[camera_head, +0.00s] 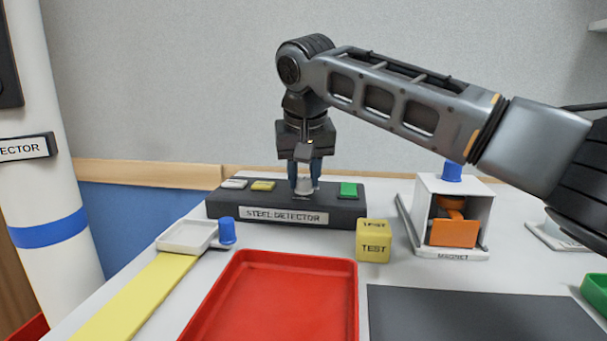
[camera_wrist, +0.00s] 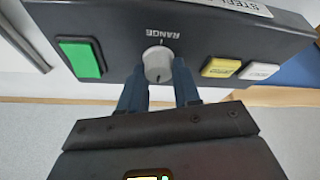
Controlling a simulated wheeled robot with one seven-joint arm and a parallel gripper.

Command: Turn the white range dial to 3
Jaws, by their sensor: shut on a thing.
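The white range dial (camera_head: 304,186) sits on top of the dark steel detector box (camera_head: 222,208), between a yellow button and a green button. In the wrist view the round dial (camera_wrist: 158,64) shows beside the word RANGE, with a small dark mark on it; I cannot read any numbers. My gripper (camera_head: 305,178) points down over the box, with its two blue fingers closed on the dial's sides. In the wrist view the fingers of my gripper (camera_wrist: 159,80) stand on either side of the dial and partly hide its edges.
The box also bears a green button (camera_head: 348,190), a yellow button (camera_head: 262,185) and a white button (camera_head: 235,184). A yellow TEST cube (camera_head: 373,241), a red tray (camera_head: 270,253) and a white magnet stand (camera_head: 480,205) are nearby. A blue knob (camera_head: 227,231) stands front left.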

